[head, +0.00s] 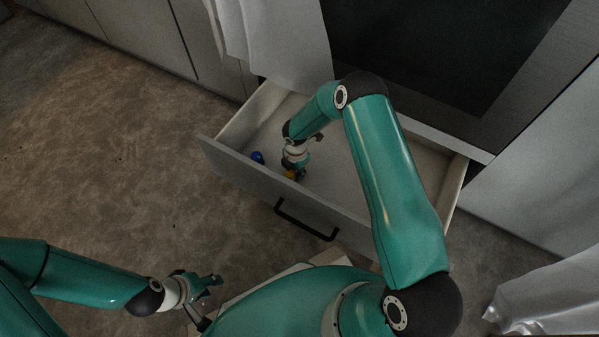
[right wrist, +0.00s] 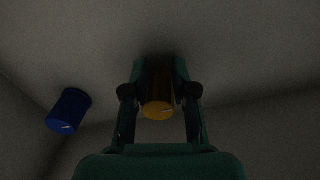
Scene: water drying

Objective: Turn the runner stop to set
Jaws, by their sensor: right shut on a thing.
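An orange round knob (right wrist: 158,110) sits between the fingers of my right gripper (right wrist: 160,92), with a short pale mark on its end face. I take it to be the runner stop, but no label shows. My right gripper is shut on it. In the head view the orange knob (head: 291,173) shows low inside the open drawer (head: 240,170), close to its front panel, under my right gripper (head: 297,168). My left gripper (head: 210,295) is empty, with its fingers apart, over the floor outside the drawer.
A blue knob (head: 257,157), also with a pale mark, is in the drawer's left part; it also shows in the right wrist view (right wrist: 69,111). The drawer has a black handle (head: 306,220). A dark oven-like front (head: 420,45) and white cloth (head: 275,40) stand behind.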

